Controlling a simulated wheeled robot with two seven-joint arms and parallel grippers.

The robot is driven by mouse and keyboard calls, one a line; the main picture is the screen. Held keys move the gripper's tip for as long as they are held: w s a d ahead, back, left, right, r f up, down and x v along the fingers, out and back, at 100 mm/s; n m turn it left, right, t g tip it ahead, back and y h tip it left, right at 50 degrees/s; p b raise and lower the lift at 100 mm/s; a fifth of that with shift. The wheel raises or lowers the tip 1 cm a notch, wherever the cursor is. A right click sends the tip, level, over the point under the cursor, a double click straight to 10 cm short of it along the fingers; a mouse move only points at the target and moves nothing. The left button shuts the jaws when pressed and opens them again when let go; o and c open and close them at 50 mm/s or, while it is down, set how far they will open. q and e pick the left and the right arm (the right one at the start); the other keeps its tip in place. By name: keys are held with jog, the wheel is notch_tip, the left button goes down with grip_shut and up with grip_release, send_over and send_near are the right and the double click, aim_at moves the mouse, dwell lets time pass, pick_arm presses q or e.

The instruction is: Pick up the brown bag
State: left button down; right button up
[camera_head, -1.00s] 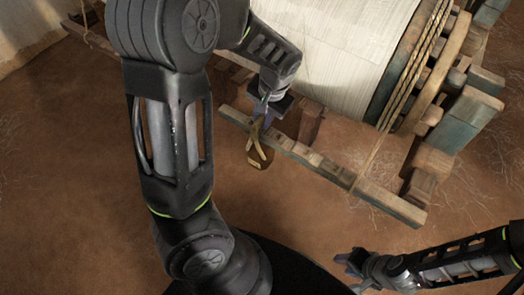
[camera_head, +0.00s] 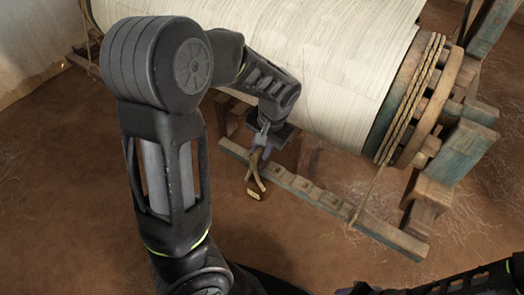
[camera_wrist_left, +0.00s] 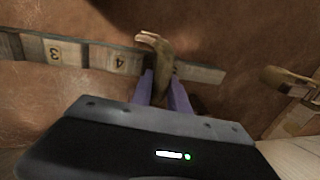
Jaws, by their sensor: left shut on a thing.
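My left gripper (camera_head: 256,160) points down beside the loom's low wooden bar. It is shut on the brown bag (camera_head: 254,184), of which a tan strap-like strip and a small tan piece stand out against the brown floor. In the left wrist view, the brown bag (camera_wrist_left: 154,44) shows as a bent brown piece at the purple fingertips of my left gripper (camera_wrist_left: 162,80), in front of the bar. Much of its shape is hard to make out. My right gripper (camera_head: 358,288) shows only partly at the bottom edge, and its jaws are unclear.
The low wooden bar (camera_head: 325,197) runs just beside the left gripper; it bears the numbers 3 and 4 in the wrist view. Behind it is the loom's big cloth roll (camera_head: 330,60), with a roped wooden wheel (camera_head: 425,95). The brown floor (camera_head: 60,190) at left is clear.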

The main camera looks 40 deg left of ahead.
pick_arm(q)
jog(key=shift+r, duration=1.2)
jog(key=s+b, duration=0.8)
jog(key=s, duration=1)
jog(key=shift+d+f, duration=0.15)
jog(key=shift+d, duration=0.05)
